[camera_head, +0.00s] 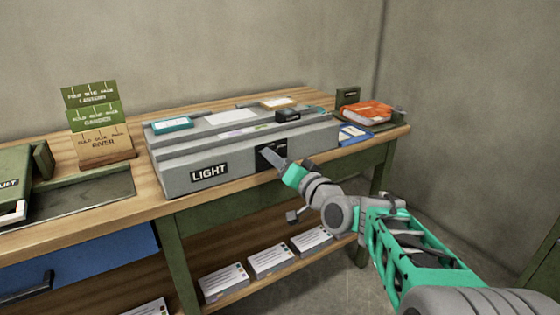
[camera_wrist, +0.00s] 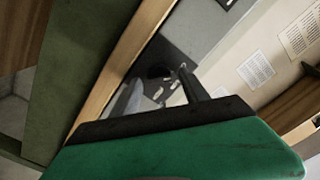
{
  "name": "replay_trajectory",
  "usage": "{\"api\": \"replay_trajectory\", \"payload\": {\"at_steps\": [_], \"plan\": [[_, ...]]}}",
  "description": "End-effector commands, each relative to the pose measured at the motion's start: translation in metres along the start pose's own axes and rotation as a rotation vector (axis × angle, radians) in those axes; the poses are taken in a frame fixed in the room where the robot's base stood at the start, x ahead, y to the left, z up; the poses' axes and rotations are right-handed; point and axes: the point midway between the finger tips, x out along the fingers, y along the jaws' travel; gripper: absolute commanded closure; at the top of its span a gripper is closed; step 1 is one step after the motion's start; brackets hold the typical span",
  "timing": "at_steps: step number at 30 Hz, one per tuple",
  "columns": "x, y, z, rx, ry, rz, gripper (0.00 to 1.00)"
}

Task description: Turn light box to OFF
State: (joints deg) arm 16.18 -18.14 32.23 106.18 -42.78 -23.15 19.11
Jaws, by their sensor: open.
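The light box (camera_head: 240,165) is a long grey stepped box on the wooden bench, with a black LIGHT label (camera_head: 209,174) on its front. A black switch plate (camera_head: 264,155) is on the front face, right of the label. My gripper (camera_head: 274,160) is at this plate and covers much of it, so the switch position cannot be read. In the wrist view, my gripper (camera_wrist: 165,90) is open, its fingers close to the dark plate and the grey front. Whether they touch the switch I cannot tell.
Cards and small cases, such as a teal case (camera_head: 171,125), lie on the box. An orange book (camera_head: 365,112) and a blue item (camera_head: 354,135) are at the right. Card signs (camera_head: 100,120) stand at the left. White boxes (camera_head: 270,261) sit on the shelf below.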

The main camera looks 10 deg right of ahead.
Motion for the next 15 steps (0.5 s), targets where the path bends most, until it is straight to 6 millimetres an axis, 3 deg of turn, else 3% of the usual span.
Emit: {"api": "replay_trajectory", "payload": {"at_steps": [5, 15], "plan": [[-0.006, 0.0, -0.002, 0.0, 0.002, 0.001, 0.47], [-0.069, 0.001, -0.002, 0.001, 0.002, 0.004, 0.47]]}}
